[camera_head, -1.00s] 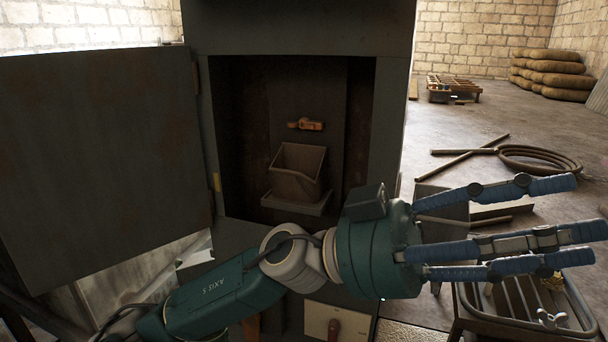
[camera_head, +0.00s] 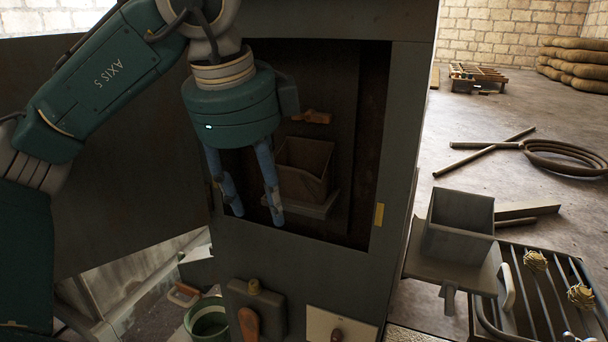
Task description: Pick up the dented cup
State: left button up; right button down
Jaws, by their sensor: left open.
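A brown, open-topped cup (camera_head: 308,163) with an uneven, bent-looking rim sits inside the cabinet opening, on the belt (camera_head: 330,100); I take it for the dented cup. Its left side is close behind my fingers in the picture. My left gripper (camera_head: 256,218) points down in front of the opening, open and empty, just left of the cup; I cannot tell the gap in depth. A second cup, grey and straight-sided (camera_head: 458,228), stands on a small shelf at the right. My right gripper is not in view.
The cabinet door (camera_head: 120,170) hangs open at the left. An orange-brown latch (camera_head: 312,117) is above the cup. A green bucket (camera_head: 207,318) stands low at the left. A barred rack (camera_head: 535,290) is at the right, with a coiled hose (camera_head: 565,160) on the floor behind.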

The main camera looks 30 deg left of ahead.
aim_at(296, 181)
pick_arm(q)
jog(key=w+p, duration=0.1)
jog(key=w, duration=0.3)
jog(key=w+p, duration=0.1)
jog(key=w, duration=0.2)
jog(key=shift+w+a, duration=0.2)
jog(key=shift+w, duration=0.15)
jog(key=w+p, duration=0.1)
jog(key=w, duration=0.2)
jog(key=shift+a+r+p, duration=0.1)
jog(key=shift+r+p, duration=0.05)
jog(key=shift+p, duration=0.25)
jog(key=x, duration=0.2)
jog(key=shift+w+f, duration=0.3)
jog(key=shift+w, duration=0.05)
jog(key=shift+w+a+f, duration=0.1)
jog(key=shift+a+f, duration=0.05)
jog(key=shift+f, duration=0.25)
grip_shut()
